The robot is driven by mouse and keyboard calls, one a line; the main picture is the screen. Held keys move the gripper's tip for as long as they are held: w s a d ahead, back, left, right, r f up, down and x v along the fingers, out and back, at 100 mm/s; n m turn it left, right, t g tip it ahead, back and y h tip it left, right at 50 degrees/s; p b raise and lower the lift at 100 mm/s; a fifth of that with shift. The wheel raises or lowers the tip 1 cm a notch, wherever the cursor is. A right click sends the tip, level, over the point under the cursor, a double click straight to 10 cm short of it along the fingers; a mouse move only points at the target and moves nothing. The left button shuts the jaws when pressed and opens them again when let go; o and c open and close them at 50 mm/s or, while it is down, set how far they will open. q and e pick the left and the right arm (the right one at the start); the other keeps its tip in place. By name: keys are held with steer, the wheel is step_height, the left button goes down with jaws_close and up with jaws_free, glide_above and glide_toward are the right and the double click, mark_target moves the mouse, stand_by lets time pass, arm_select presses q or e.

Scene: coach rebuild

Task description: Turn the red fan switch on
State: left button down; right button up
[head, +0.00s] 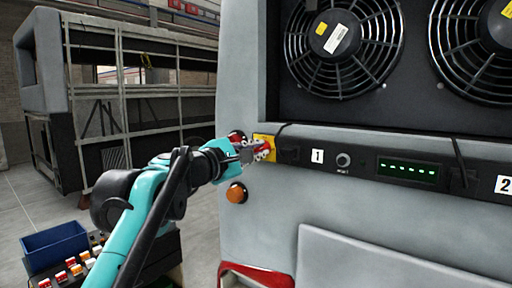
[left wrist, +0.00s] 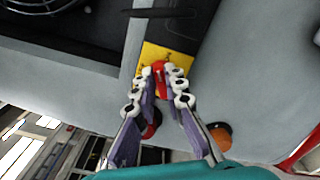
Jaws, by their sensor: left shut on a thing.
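The red fan switch (left wrist: 159,74) sits on a yellow plate (left wrist: 168,58) on the coach's grey rear panel. In the head view the yellow plate (head: 264,141) is at the left end of the dark control strip, and the red switch (head: 263,151) is mostly hidden by my gripper. My left gripper (head: 258,151) reaches it from the left. In the left wrist view its fingers (left wrist: 160,85) are closed on either side of the red switch. My right gripper is in neither view.
Two black fans (head: 341,46) sit above the strip. A label 1, a reset knob (head: 343,160) and a green display (head: 407,170) lie to the right. An orange lamp (head: 237,193) is below. A blue bin (head: 55,245) stands at lower left.

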arm_select(q)
steer(key=m, duration=0.5)
steer(key=shift+d+f+m+p, duration=0.1)
steer(key=shift+f+m+p, duration=0.15)
steer(key=shift+m+p, duration=0.15)
stand_by(0.4)
steer(key=c, duration=1.6)
jaws_free()
steer(key=shift+s, duration=0.1)
steer(key=v, duration=1.2)
